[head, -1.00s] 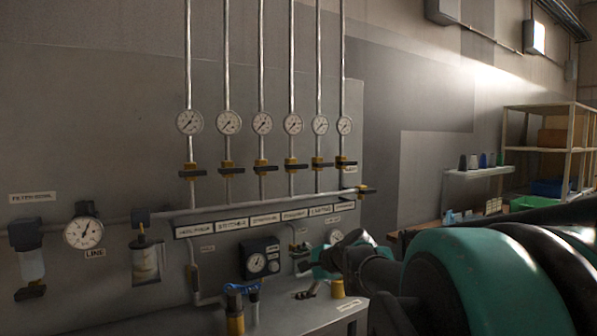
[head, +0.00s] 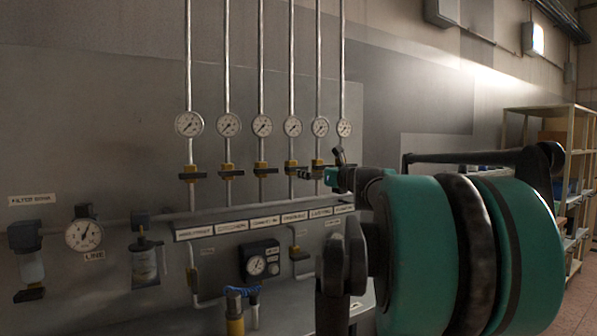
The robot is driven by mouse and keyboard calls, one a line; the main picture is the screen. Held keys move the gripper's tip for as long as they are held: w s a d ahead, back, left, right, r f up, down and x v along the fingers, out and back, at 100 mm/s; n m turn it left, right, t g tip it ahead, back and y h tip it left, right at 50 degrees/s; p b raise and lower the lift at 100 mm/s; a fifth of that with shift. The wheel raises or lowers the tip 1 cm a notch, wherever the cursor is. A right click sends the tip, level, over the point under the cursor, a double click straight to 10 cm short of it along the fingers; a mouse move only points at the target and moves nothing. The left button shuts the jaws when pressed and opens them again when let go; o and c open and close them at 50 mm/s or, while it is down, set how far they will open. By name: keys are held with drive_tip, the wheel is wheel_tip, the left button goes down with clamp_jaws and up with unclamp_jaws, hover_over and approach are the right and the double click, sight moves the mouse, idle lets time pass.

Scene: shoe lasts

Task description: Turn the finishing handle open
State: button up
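Several yellow valves with black handles sit in a row on vertical pipes below round gauges. All the handles I can see lie crosswise to their pipes. A strip of name labels (head: 265,223) runs below; the print is too small to read surely, so I cannot tell which is finishing. The fourth valve from the left (head: 291,169) and the fifth valve (head: 317,168) are partly in view beside my gripper. My gripper (head: 322,170) is at the right end of the row, in front of or near the fifth and sixth valves. It hides most of the sixth valve. Its fingers are dark and small, with contact unclear.
My arm fills the right foreground and hides the panel's lower right. A line gauge (head: 84,235), a filter bowl (head: 31,262) and a black regulator (head: 260,260) are on the panel. A blue-handled valve (head: 241,292) stands below. Shelving (head: 550,112) is at far right.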

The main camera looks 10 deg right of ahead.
drive_tip(key=x, duration=1)
drive_tip(key=shift+w+a, duration=0.2)
drive_tip(key=shift+w, duration=0.05)
drive_tip(key=shift+c, duration=0.2)
drive_tip(key=c, duration=1.1)
